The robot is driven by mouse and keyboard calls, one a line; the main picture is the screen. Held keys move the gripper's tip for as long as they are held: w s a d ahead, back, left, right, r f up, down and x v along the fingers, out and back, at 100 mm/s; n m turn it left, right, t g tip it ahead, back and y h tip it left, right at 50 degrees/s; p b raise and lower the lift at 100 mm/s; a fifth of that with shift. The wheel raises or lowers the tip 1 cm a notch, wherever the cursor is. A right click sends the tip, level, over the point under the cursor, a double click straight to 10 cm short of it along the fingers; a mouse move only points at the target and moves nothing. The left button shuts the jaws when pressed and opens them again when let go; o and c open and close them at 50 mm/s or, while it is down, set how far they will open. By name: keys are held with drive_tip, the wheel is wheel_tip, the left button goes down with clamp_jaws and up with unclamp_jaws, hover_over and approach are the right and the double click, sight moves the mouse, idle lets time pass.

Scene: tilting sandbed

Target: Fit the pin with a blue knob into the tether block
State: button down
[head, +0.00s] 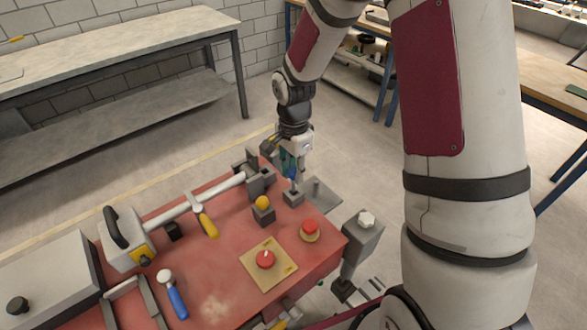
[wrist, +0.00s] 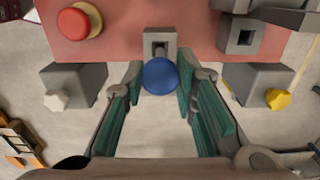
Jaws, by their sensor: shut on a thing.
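The pin's blue knob (wrist: 159,76) sits between the fingertips of my gripper (wrist: 159,82), which is shut on it. In the head view the blue knob (head: 291,173) shows small below my gripper (head: 290,167). A small grey block with a dark square opening (wrist: 159,42), which looks like the tether block, is at the red table's edge, just beyond the knob in the wrist view. In the head view this block (head: 293,199) stands right under the gripper. The knob hides the pin's shank, and I cannot tell whether its tip is in the opening.
Another grey block with a square hole (wrist: 241,37) is to the right in the wrist view. Brackets with a white knob (wrist: 57,100) and a yellow knob (wrist: 277,98) flank the gripper.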

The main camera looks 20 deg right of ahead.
drive_tip(key=shift+f+b, duration=0.9)
drive_tip(key=shift+f, duration=1.45)
idle(0.6)
drive_tip(key=c, duration=0.7)
unclamp_jaws()
drive_tip(key=shift+r+p, duration=1.55)
drive_tip(key=shift+r, duration=2.5)
